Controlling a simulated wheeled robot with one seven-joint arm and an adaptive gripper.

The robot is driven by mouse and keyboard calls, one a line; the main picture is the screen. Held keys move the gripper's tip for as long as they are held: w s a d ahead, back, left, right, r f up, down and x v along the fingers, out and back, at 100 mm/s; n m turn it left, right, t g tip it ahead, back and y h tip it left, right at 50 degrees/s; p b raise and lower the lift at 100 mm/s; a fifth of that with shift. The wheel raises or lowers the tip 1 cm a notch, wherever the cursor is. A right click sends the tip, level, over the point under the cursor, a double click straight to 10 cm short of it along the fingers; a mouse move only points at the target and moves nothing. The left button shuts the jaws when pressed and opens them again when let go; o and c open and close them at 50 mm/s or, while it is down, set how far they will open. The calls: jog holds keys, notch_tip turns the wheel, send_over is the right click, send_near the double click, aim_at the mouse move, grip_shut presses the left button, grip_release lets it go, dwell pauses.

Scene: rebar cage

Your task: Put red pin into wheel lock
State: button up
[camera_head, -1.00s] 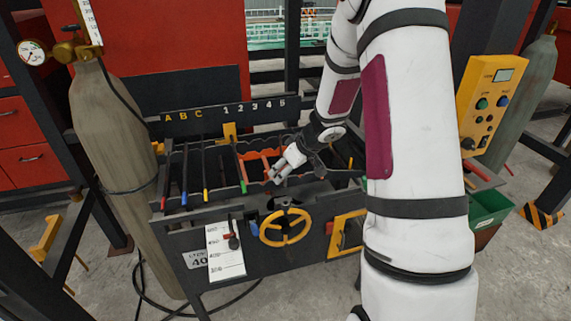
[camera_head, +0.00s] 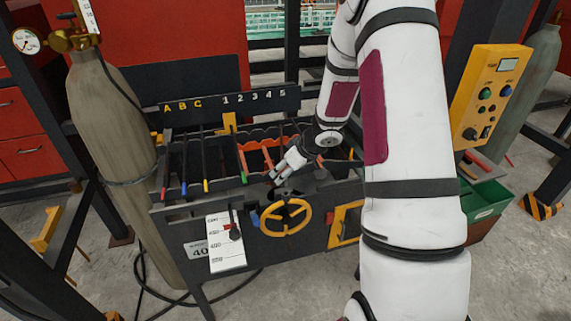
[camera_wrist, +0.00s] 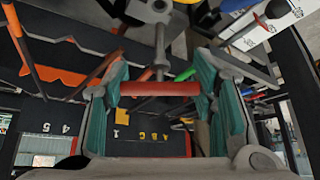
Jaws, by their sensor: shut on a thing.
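My gripper (camera_head: 279,175) is over the front edge of the rack, just above the yellow handwheel (camera_head: 286,217). In the wrist view, its two teal-padded fingers (camera_wrist: 160,80) are shut on the red pin (camera_wrist: 160,89), which lies crosswise between them. The pin is too small to make out in the head view. A grey metal rod with a bracket (camera_wrist: 158,40) stands close by the pin in the wrist view. I cannot tell whether they touch. The wheel lock's opening is not clearly visible.
The rack's back board (camera_head: 230,107) carries letters and numbers. Coloured-tip bars lie in the slots on its left. A gas cylinder (camera_head: 110,130) stands at left, a yellow control box (camera_head: 490,95) at right. A white card (camera_head: 226,243) hangs in front.

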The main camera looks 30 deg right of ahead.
aim_at(284, 191)
jog(key=shift+f, duration=0.85)
jog(key=shift+p, duration=0.35)
dwell(1.6)
jog(key=shift+f+b, duration=0.3)
jog(key=shift+f, duration=2.75)
jog(key=o, duration=1.3)
jog(key=shift+s+r, duration=0.1)
jog(key=v, duration=1.1)
jog(key=shift+s+r, duration=0.2)
jog(key=shift+r, duration=0.15)
